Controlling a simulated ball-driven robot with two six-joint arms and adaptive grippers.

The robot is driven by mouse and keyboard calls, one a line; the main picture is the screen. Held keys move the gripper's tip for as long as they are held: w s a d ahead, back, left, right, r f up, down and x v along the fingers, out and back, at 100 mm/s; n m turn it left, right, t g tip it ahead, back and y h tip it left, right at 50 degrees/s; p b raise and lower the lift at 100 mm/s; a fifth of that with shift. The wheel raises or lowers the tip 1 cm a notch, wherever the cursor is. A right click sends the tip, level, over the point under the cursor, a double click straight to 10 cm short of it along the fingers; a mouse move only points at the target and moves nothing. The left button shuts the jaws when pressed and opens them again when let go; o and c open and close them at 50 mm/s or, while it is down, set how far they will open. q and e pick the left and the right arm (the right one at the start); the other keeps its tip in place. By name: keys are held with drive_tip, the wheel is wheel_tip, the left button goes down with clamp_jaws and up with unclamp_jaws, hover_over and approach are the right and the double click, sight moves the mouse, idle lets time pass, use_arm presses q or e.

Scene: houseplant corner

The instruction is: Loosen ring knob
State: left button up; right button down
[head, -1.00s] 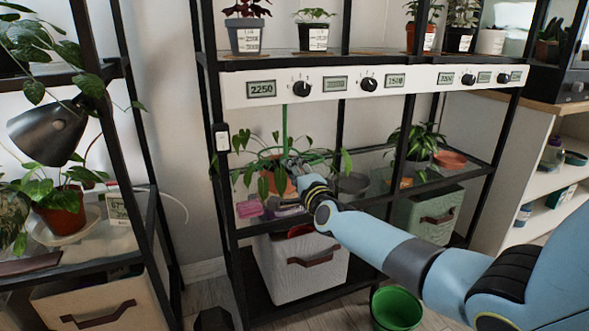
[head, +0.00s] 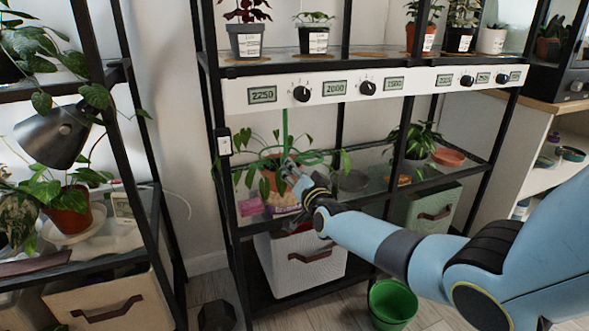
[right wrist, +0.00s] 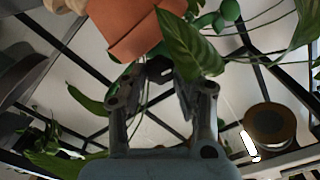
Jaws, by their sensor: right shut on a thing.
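A potted plant with a terracotta pot (head: 274,180) stands on the glass middle shelf, with a green stake (head: 285,124) and a green ring (head: 262,151) around its stems. My right gripper (head: 288,168) is at the plant, just in front of the stake and ring. In the right wrist view, the right gripper's fingers (right wrist: 158,84) are shut on a small dark part (right wrist: 160,68), which appears to be the ring knob. The terracotta pot (right wrist: 132,32) and a large leaf (right wrist: 188,42) are close to the fingertips. The knob is too small to make out in the head view. My left gripper is not in view.
Black shelf posts and a white strip (head: 430,83) with displays and black dials frame the plant. Another potted plant (head: 416,140) stands to the right on the same shelf. A white bin (head: 292,268) is below; a green bucket (head: 391,304) is on the floor.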

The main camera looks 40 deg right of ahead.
drive_tip(key=shift+a+n, duration=0.1)
drive_tip(key=shift+n, duration=0.5)
drive_tip(key=shift+f, duration=0.1)
drive_tip(key=c, duration=1)
unclamp_jaws()
drive_tip(key=v, duration=1.2)
drive_tip(key=shift+s, duration=0.1)
